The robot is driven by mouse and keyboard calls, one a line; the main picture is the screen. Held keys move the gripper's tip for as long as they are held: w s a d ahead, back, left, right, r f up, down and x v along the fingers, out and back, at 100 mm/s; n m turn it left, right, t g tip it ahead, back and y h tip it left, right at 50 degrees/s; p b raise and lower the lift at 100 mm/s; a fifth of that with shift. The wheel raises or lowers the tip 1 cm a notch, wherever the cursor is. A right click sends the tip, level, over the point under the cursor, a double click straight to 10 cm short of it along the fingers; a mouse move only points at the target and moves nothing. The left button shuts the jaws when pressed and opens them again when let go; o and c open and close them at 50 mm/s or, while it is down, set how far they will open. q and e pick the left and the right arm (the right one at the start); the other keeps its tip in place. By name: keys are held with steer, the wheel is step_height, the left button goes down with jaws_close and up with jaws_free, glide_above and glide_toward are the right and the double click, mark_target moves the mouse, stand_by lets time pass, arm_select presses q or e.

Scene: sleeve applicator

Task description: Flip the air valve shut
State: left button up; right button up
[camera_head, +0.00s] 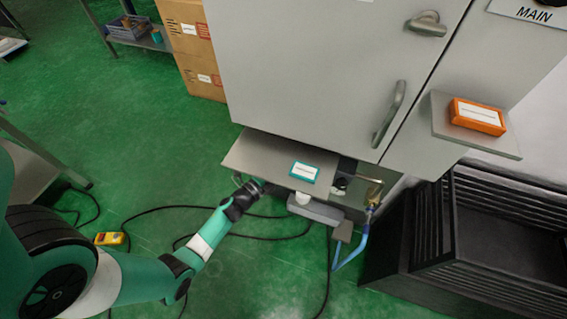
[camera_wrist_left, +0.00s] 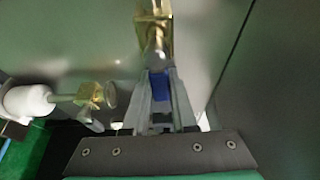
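In the head view, my left arm reaches from the lower left to the cabinet, and its wrist (camera_head: 243,197) is at the front edge of the low grey shelf. The gripper tips are hidden under that shelf. In the left wrist view, the two grey fingers of my left gripper (camera_wrist_left: 161,88) stand on either side of a small blue piece (camera_wrist_left: 160,84), below a brass fitting (camera_wrist_left: 154,30). The blue piece looks like the valve's handle. Whether the fingers press on it cannot be told. My right gripper is in neither view.
A second brass fitting (camera_wrist_left: 92,95) with a white cylinder (camera_wrist_left: 28,101) is left of the fingers. The shelf (camera_head: 262,155) carries a teal-edged box (camera_head: 304,171). Blue hose (camera_head: 362,238) hangs below a brass pipe. A black slatted crate (camera_head: 480,235) stands at right. Cables cross the floor.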

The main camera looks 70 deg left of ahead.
arm_select(q)
jaws_close()
